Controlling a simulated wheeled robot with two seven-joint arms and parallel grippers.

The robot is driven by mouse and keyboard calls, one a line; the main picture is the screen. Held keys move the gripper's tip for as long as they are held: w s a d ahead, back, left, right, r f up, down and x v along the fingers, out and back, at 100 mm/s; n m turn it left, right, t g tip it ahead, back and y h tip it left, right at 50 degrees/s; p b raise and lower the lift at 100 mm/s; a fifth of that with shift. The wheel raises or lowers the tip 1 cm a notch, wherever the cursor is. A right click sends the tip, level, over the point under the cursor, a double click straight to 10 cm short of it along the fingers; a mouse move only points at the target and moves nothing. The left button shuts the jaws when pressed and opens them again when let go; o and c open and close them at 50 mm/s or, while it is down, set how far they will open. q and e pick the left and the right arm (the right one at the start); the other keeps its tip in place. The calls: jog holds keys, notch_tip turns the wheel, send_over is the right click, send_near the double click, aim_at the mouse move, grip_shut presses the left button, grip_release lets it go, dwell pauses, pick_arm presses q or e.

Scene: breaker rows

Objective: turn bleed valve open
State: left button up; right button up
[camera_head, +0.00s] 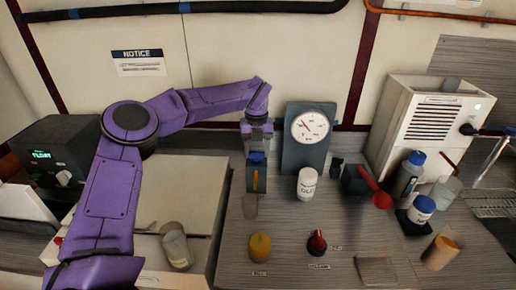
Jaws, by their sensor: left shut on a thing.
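My left gripper (257,157) points down in the middle of the camera_head view, at the upper end of a dark block with a yellow strip (256,180). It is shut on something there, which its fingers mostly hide. To the right, a dark valve-like block (354,179) has a red lever ending in a red ball (382,201). A yellow knob (260,246) and a red-and-black knob (317,242) stand on the bench in front, each with a small label too small to read surely. I cannot tell which part is the bleed valve. My right gripper is not in view.
A round gauge (310,126) on a grey panel stands behind a white bottle (307,184). Blue-capped bottles (409,173) and a beige cup (440,252) stand at the right before a white machine (430,125). The bench between the knobs is clear.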

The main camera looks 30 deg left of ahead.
pick_arm(q)
jog(key=shift+w+r+m, duration=0.15)
jog(key=shift+r+m, duration=0.05)
jog(key=shift+m, duration=0.3)
jog(key=o, duration=1)
jog(key=shift+f, duration=0.1)
jog(key=shift+o, duration=0.2)
jog(key=shift+f, duration=0.1)
jog(key=shift+r, duration=0.25)
notch_tip(320, 180, up, 10)
jog(key=b, duration=0.1)
